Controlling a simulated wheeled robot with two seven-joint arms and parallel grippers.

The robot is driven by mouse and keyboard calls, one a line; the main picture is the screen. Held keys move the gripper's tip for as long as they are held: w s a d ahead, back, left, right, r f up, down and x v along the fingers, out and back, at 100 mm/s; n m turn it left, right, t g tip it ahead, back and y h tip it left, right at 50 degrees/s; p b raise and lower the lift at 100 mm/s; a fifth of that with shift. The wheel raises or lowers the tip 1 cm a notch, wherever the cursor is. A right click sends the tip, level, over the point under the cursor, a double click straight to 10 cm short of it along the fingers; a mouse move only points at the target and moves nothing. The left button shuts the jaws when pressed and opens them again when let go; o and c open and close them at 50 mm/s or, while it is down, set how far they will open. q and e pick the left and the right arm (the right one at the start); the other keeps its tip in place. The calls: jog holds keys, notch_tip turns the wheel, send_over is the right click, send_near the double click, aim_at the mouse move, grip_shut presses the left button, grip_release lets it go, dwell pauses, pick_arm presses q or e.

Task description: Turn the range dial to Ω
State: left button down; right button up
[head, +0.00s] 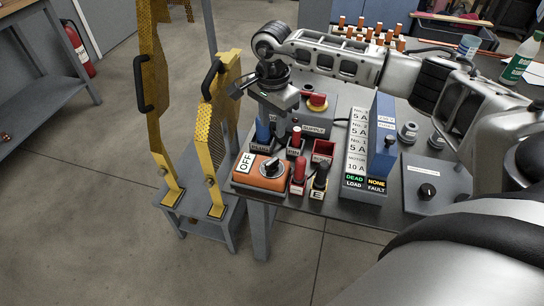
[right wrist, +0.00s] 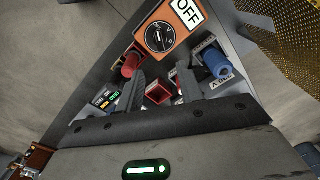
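The orange meter (head: 257,180) lies on the front left corner of the grey bench, with a white "OFF" card at its left end. Its round black range dial (head: 272,168) faces up. In the right wrist view the dial (right wrist: 159,37) is at upper middle, beyond the fingertips, its markings too small to read surely. My right gripper (head: 281,132) points down above the bench, just behind the meter. In the right wrist view its two dark fingers (right wrist: 160,82) are apart with nothing held between them, and do not touch the dial. My left gripper is not in view.
A red probe (head: 299,172) and black probe (head: 320,180) stand close right of the meter. Blue (head: 262,131) and red (head: 296,138) posts stand behind it. A fuse board (head: 357,150) rises to the right. Yellow perforated guards (head: 222,110) stand left of the bench.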

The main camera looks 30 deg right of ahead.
aim_at(272, 161)
notch_tip(272, 161, down, 13)
jog(key=shift+p, duration=0.3)
grip_shut()
